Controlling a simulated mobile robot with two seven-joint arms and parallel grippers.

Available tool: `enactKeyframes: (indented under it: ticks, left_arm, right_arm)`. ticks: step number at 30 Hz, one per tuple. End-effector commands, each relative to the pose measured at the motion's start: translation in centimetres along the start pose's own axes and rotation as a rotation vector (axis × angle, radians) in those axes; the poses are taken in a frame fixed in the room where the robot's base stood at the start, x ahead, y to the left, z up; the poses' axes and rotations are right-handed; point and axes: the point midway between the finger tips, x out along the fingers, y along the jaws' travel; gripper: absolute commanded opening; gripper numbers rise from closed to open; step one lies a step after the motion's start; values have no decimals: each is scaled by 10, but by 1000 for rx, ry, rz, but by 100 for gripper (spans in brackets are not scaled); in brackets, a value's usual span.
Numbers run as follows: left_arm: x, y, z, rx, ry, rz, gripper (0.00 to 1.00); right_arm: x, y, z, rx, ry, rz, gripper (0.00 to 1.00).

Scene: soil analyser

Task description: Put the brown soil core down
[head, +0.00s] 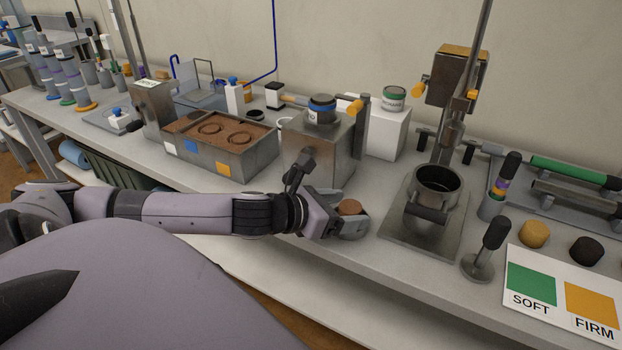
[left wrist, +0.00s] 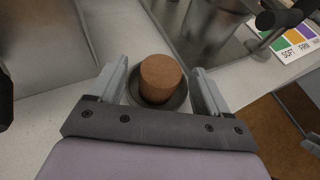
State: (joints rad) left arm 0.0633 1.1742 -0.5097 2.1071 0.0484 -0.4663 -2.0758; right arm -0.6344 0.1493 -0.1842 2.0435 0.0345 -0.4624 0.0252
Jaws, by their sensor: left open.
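The brown soil core (head: 350,207) is a short upright cylinder near the front edge of the bench. In the left wrist view the core (left wrist: 161,74) stands on a small round dark grey dish (left wrist: 176,101). My left gripper (head: 342,217) is open around the core and dish. In the left wrist view its fingers (left wrist: 161,82) are on either side, with visible gaps between them and the core. My right gripper is not in view.
A metal box (head: 322,155) stands just behind the left gripper. A cylindrical metal vessel (head: 434,190) on a plate stands to the right. A yellow core (head: 535,234), a dark core (head: 586,250) and a SOFT/FIRM card (head: 560,312) lie further right. The bench's front edge is close.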

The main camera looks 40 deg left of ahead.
Motion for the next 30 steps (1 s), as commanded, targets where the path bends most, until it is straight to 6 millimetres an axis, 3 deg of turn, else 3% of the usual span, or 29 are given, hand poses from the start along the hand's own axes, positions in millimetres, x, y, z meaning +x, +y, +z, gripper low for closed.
enactKeyframes:
  ticks: [12,30]
  left_arm:
    - [-37,0,-1,2,3,1,78]
    - [-69,0,1,0,2,0,78]
  right_arm:
    - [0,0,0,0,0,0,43]
    - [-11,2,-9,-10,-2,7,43]
